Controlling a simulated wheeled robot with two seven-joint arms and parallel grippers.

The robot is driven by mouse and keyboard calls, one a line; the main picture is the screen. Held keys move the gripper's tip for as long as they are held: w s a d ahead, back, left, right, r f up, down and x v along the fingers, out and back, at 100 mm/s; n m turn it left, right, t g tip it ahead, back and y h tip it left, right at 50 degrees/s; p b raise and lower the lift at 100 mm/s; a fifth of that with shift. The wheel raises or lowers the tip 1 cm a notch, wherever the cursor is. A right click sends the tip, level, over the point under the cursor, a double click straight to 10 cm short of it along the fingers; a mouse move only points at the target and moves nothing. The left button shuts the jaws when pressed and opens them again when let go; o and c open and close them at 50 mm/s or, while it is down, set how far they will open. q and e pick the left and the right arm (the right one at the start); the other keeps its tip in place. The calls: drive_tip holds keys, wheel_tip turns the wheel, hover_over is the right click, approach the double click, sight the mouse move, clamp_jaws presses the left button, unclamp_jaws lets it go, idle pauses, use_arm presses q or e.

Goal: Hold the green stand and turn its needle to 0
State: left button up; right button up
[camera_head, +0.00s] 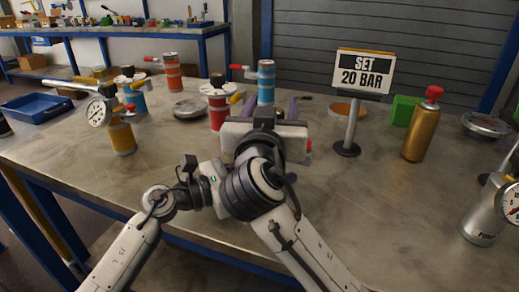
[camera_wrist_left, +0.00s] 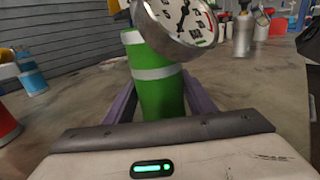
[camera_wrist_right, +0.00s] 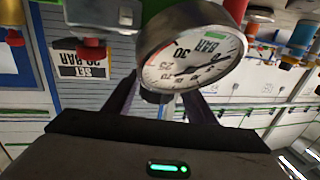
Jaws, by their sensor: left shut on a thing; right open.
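The green stand (camera_wrist_left: 160,95) with a white band is between the purple fingers of my left gripper (camera_wrist_left: 160,85), which is shut on it. A round gauge (camera_wrist_left: 180,22) sits at its top, partly cut off in the left wrist view. In the right wrist view the gauge (camera_wrist_right: 193,50) is large and turned over, with 25, 30 and BAR readable. Its dark needle (camera_wrist_right: 190,71) shows, but its exact reading is unclear. My right gripper (camera_wrist_right: 160,95) is open, with its fingers behind the gauge rim; contact cannot be told. In the head view my grippers and wrists hide the stand.
A sign reading SET 20 BAR (camera_head: 364,72) stands behind to the right, near a gold bottle (camera_head: 422,130). A silver gauge vessel (camera_head: 485,212) is at the right edge. A red vessel (camera_head: 217,108) and a blue vessel (camera_head: 266,82) stand behind my grippers.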

drive_tip(key=shift+s+a, duration=0.3)
drive_tip(key=shift+s, duration=0.4)
drive_tip(key=shift+s+a, duration=0.25)
drive_tip(key=shift+s, duration=0.5)
drive_tip(key=shift+s+a, duration=0.3)
drive_tip(key=shift+s, duration=0.4)
